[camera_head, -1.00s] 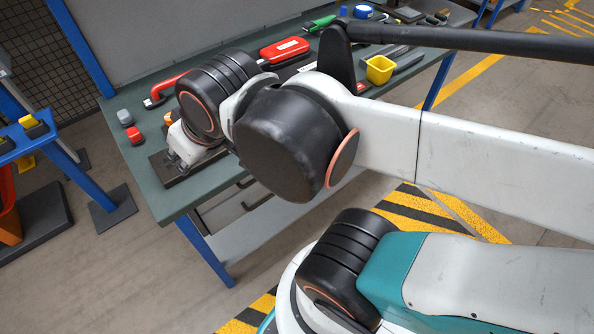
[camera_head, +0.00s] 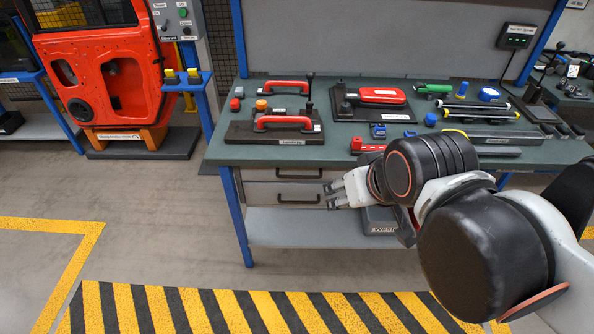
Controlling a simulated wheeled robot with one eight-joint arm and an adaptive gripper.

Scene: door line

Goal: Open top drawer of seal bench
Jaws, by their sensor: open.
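The seal bench (camera_head: 226,155) has a dark green top on blue legs. Two light grey drawers with dark bar handles sit under its left half. The top drawer (camera_head: 262,174) is shut, and its handle (camera_head: 299,173) faces me. The lower drawer (camera_head: 262,194) is also shut. My gripper (camera_head: 330,195) is open and empty, pointing left in front of the right end of the drawers. Its fingertips are to the right of and a little below the top handle. My arm hides the bench front further right.
Red-handled tools, a black fixture (camera_head: 275,132) and other items lie on the bench top. A shelf (camera_head: 290,225) runs below the drawers. A red door (camera_head: 100,75) stands at the left. The floor before the bench is clear, with a striped band (camera_head: 200,310).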

